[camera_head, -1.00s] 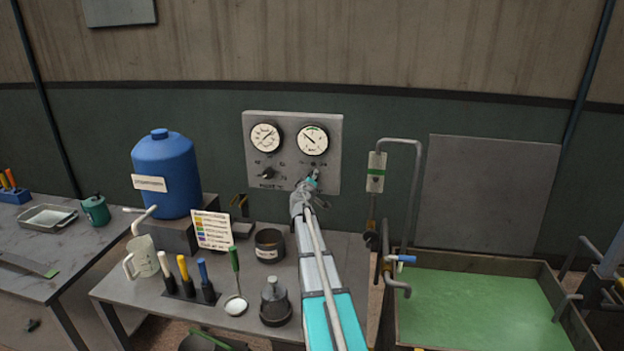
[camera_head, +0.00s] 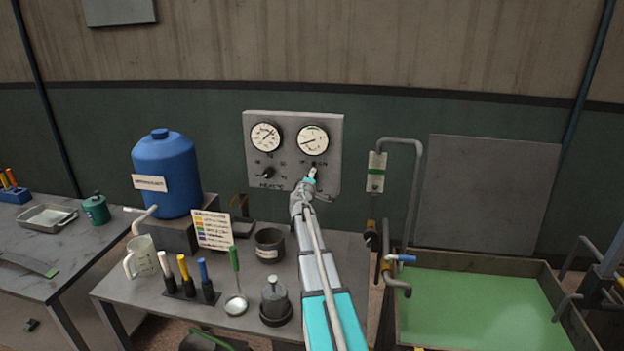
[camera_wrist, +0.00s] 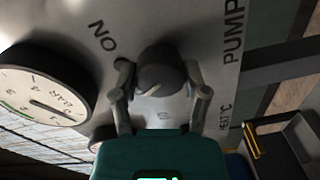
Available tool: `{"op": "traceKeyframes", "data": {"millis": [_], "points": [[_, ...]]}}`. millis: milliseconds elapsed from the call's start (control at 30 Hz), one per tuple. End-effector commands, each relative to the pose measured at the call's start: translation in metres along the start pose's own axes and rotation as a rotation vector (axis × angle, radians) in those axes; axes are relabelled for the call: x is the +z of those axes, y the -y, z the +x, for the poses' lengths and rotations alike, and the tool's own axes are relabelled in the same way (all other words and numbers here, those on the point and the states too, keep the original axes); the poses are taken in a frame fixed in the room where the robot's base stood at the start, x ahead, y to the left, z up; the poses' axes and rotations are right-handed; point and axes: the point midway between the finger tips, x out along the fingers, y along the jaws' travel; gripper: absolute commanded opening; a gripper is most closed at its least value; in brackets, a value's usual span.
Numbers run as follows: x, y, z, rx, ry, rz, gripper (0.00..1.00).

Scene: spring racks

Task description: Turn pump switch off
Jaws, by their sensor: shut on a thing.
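The pump switch is a dark round knob (camera_wrist: 160,72) in the wrist view, on a grey panel with the lettering PUMP (camera_wrist: 232,30). A pale pointer line on the knob faces down and slightly left, away from the ON mark (camera_wrist: 102,37) at upper left. My gripper (camera_wrist: 159,80) has a finger on each side of the knob and is shut on it. In the head view my gripper (camera_head: 312,173) is at the panel (camera_head: 287,121), below the right gauge (camera_head: 312,140), and mostly hides the knob.
A second knob (camera_head: 267,173) sits left on the panel under the left gauge (camera_head: 265,137). Below my arm, the bench (camera_head: 225,320) holds a blue tank (camera_head: 165,175), a dark pot (camera_head: 270,243) and several tools. A green-bottomed basin (camera_head: 480,310) stands at right.

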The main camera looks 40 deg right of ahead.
Motion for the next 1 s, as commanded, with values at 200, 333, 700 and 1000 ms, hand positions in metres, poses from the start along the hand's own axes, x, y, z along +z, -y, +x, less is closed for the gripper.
{"op": "traceKeyframes", "data": {"millis": [200, 333, 700, 1000], "points": [[-0.001, 0.0, 0.0, 0.0, -0.002, -0.002, 0.83], [0.0, 0.0, 0.0, 0.0, -0.001, -0.001, 0.93], [0.0, 0.0, -0.001, 0.0, 0.0, 0.0, 0.93], [0.001, 0.0, -0.025, 0.001, 0.0, 0.0, 0.93]]}}
